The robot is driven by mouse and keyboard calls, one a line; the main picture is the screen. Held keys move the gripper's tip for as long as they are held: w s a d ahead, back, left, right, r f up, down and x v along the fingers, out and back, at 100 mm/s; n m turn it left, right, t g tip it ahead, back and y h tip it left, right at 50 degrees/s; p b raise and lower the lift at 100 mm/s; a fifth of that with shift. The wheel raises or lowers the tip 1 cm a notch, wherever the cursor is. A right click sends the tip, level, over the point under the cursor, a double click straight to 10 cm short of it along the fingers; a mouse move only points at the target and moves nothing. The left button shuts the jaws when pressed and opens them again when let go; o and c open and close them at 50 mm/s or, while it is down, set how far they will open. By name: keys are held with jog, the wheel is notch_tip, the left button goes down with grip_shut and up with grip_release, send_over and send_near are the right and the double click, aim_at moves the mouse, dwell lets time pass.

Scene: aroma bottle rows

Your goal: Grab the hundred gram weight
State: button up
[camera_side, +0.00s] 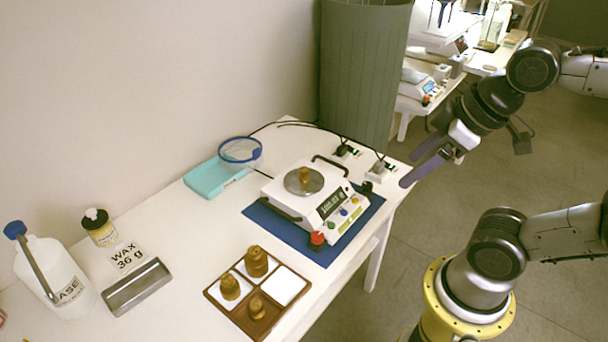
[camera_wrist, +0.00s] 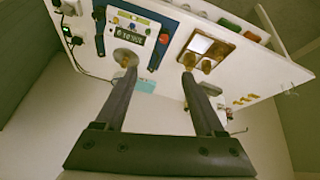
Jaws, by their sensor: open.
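A small brass weight (camera_side: 304,175) stands on the round pan of the white scale (camera_side: 345,220). The scale's display seems to read about 100 g. In the wrist view the weight (camera_wrist: 125,60) shows beyond the left finger's tip, partly covered by it. A brown tray (camera_side: 213,292) holds three more brass weights: a large one (camera_side: 256,262), a middle one (camera_side: 230,287) and a smaller one (camera_side: 257,307). Its white back-right compartment is empty. My gripper (camera_side: 410,170) is open and empty, in the air right of the scale, apart from every weight.
The scale stands on a blue mat (camera_side: 318,252) at the table's right end. A blue-rimmed magnifier (camera_side: 240,150), teal box (camera_side: 212,178), metal trough (camera_side: 136,288), WAX card (camera_side: 127,257) and bottles (camera_side: 52,272) stand left. Black cables and plugs (camera_side: 345,150) lie behind the scale.

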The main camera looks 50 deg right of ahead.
jog(key=w+r+n, duration=0.3)
jog(key=r, duration=0.1)
jog(key=n+g, duration=0.6)
jog(key=n, duration=0.3)
send_over(304, 169)
notch_tip(304, 169, down, 22)
jog(key=shift+r, duration=0.1)
jog(key=shift+w+f, duration=0.1)
jog(key=shift+f, duration=2.9)
